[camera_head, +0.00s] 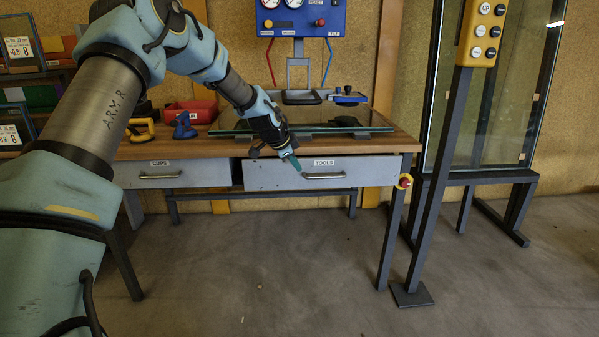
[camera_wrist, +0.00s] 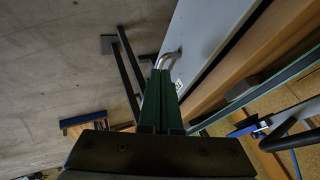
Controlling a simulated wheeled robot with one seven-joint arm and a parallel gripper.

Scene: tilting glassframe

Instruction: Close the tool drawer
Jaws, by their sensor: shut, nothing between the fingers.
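The tool drawer (camera_head: 270,177), a grey front labelled TOOLS with a metal bar handle (camera_head: 323,176), is at the right under the workbench. Its front stands a little forward of the neighbouring drawer's, so it looks partly open. My gripper (camera_head: 295,164) is shut and empty, in front of the upper part of the drawer front, left of the handle. In the wrist view, the fingertips (camera_wrist: 160,72) point at the handle (camera_wrist: 169,59) beside the pale drawer front (camera_wrist: 204,30). Whether they touch it, I cannot tell.
The CUPS drawer (camera_head: 200,173) to the left looks shut. A glass sheet (camera_head: 350,118) lies on the bench (camera_head: 140,151). A red-and-yellow button (camera_head: 404,181) sits at the bench's right end, near a post with a yellow control box (camera_head: 482,35). The floor in front is clear.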

